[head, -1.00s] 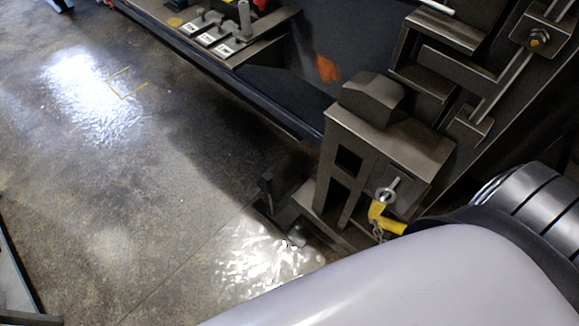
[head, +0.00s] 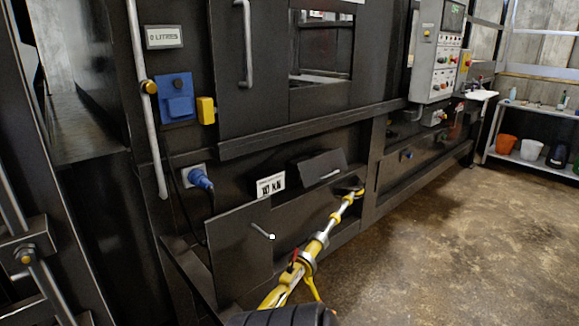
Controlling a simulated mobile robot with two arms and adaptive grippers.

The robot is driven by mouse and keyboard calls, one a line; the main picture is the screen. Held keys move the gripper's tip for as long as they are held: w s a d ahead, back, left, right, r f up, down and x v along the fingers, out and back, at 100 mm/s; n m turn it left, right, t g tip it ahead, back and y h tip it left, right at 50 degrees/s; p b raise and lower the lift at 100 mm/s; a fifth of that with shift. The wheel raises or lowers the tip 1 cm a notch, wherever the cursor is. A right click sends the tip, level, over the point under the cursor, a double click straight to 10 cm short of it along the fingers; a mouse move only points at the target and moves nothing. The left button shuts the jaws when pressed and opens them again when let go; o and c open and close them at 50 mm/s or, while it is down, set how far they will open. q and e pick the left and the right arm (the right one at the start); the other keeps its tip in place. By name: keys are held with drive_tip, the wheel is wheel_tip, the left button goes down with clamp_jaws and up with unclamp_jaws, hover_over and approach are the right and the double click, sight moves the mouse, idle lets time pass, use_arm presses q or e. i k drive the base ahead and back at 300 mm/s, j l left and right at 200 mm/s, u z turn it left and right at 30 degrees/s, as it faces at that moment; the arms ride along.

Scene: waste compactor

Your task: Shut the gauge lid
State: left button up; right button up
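A small dark flap (head: 318,168) with a short handle sits tilted on the lower front of the black machine. It looks like the gauge lid, but I cannot be sure. No gripper can be made out in the head view. A black ribbed part at the bottom edge seems to be part of my arm.
A yellow and silver rod (head: 316,246) slants up from the bottom to the machine's lower front. A blue plug (head: 201,180) and blue socket box (head: 177,98) are on the left. A control box (head: 437,52) is further right. The floor (head: 460,240) at right is clear.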

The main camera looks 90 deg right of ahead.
sight(314, 169)
drive_tip(key=z, duration=3.05)
drive_tip(key=i+l+u, duration=0.1)
drive_tip(key=i+l, duration=0.3)
drive_tip(key=i+l+u, duration=0.1)
drive_tip(key=i+l, duration=0.3)
drive_tip(key=l, duration=0.25)
